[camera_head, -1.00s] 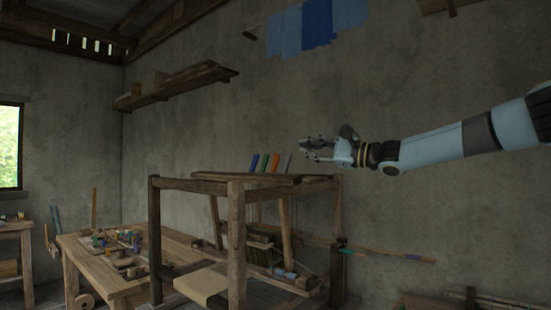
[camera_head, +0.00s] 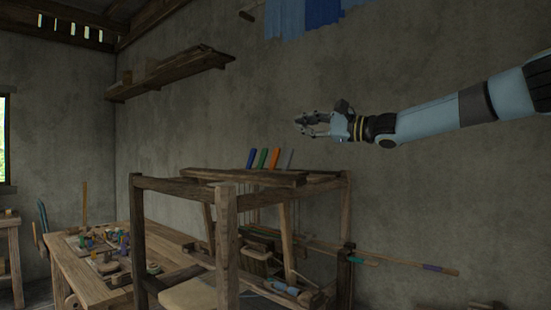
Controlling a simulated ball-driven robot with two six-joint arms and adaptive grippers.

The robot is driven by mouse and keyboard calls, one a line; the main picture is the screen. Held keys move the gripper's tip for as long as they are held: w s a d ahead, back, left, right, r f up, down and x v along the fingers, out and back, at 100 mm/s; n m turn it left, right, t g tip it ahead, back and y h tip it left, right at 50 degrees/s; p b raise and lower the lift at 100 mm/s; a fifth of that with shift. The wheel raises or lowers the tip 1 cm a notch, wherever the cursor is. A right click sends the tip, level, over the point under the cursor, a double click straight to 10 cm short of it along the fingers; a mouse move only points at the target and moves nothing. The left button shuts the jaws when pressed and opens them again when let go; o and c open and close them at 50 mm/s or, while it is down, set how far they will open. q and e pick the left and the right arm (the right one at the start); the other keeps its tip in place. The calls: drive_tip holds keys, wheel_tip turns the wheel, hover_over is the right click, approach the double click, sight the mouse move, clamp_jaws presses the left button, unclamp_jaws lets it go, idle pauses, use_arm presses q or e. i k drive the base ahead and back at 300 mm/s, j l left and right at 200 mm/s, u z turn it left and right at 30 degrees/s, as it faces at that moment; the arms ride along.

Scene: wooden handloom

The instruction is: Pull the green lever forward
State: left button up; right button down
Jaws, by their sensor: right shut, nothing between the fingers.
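The wooden handloom (camera_head: 225,240) stands in the middle of the view. On its top beam several coloured levers stand in a row: a blue one (camera_head: 251,158), the green lever (camera_head: 261,159), an orange one (camera_head: 274,158) and a grey one (camera_head: 289,158). The green lever sits between the blue and orange ones and leans slightly right. My right gripper (camera_head: 303,126) is above and to the right of the levers, pointing left, shut and empty. It is apart from all of them. My left gripper is not in view.
A wooden workbench (camera_head: 75,262) with several small tools and spools stands left of the loom. A wooden shelf (camera_head: 168,76) and blue cloths (camera_head: 302,15) are on the wall. A long rod (camera_head: 410,263) sticks out right of the loom. The air around the levers looks clear.

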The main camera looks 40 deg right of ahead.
sight(264, 153)
drive_tip(key=i+l, duration=0.25)
drive_tip(key=l, duration=0.15)
drive_tip(key=i+l, duration=0.25)
drive_tip(key=l, duration=0.15)
drive_tip(key=i+l, duration=0.25)
drive_tip(key=l, duration=0.15)
drive_tip(key=i+l, duration=0.25)
drive_tip(key=l, duration=0.2)
